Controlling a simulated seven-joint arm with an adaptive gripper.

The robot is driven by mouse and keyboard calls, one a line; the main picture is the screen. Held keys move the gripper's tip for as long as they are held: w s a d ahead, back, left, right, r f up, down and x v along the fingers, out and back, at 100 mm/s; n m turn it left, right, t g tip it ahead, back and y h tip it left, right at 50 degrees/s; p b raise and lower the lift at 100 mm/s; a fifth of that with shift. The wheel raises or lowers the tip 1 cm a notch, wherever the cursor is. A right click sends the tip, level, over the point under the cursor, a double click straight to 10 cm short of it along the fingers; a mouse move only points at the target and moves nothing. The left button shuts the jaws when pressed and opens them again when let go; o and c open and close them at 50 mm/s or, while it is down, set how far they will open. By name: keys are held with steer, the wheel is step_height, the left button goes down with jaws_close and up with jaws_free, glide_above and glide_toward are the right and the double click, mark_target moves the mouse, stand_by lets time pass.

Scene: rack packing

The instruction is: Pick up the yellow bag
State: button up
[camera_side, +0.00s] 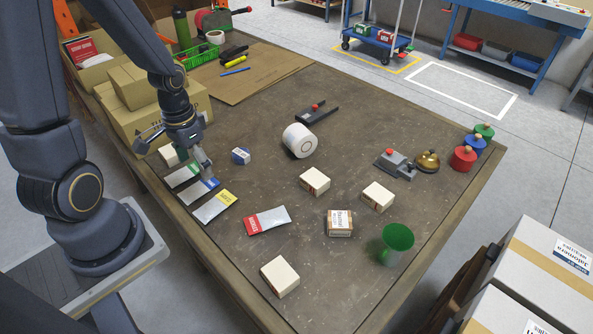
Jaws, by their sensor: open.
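The yellow bag (214,207) is a flat silver packet with a yellow end, lying on the table near its left edge. It is the lowest of three similar packets in a slanted row. My gripper (206,173) points down just above and beyond the yellow bag, close to the blue bag. It is open, and I see nothing held in it. The blue bag (197,191) lies between the yellow bag and the green bag (182,175). The gripper's height over the packets is hard to tell.
A red packet (266,220) lies to the right of the yellow bag. A small blue-and-white box (240,155) stands right of my gripper. Cardboard boxes (147,115) stand behind it. A white roll (299,141) and several small cartons are farther right. Bare table lies between.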

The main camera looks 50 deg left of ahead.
glide_above(210, 207)
step_height(210, 207, down, 9)
steer(key=shift+a+f, duration=0.1)
steer(key=shift+a, duration=0.05)
steer(key=shift+f, duration=2.65)
steer(key=shift+c, duration=0.3)
steer(key=c, duration=1.2)
